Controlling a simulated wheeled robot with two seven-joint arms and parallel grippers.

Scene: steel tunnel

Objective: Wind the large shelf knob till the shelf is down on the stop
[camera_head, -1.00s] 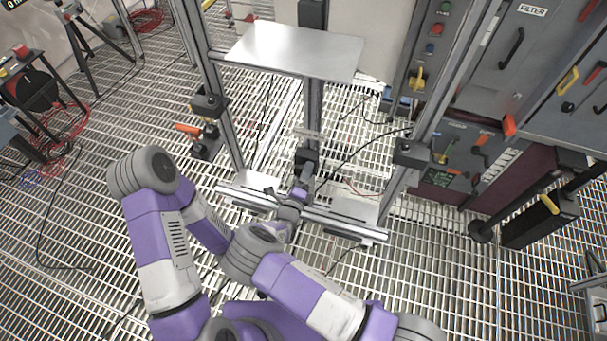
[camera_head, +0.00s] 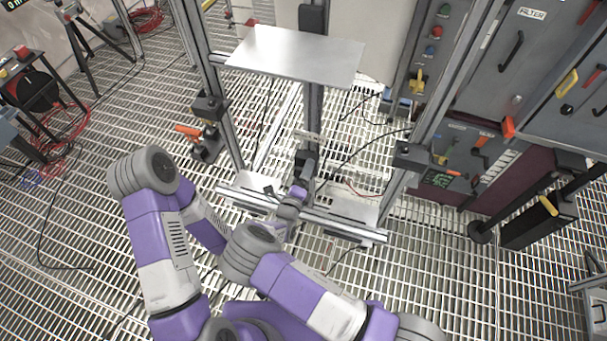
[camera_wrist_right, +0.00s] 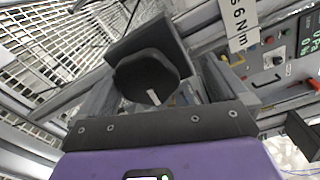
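The shelf (camera_head: 297,53) is a bare, level metal plate in an upright frame, well above the lower crossbar. The large knob (camera_wrist_right: 146,75) is black and many-sided with a pale mark; it fills the middle of the right wrist view. My right gripper (camera_wrist_right: 150,88) has its grey fingers on either side of the knob and looks closed on it. Black blocks sit on the left post (camera_head: 209,106) and right post (camera_head: 414,156); I cannot tell which is the stop. My left gripper is hidden.
A crossbar (camera_head: 345,229) runs low in front of the frame. A panel with knobs and handles (camera_head: 430,60) stands at the right, with a dark post stand (camera_head: 540,225) nearby. Cables lie on the grating floor.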

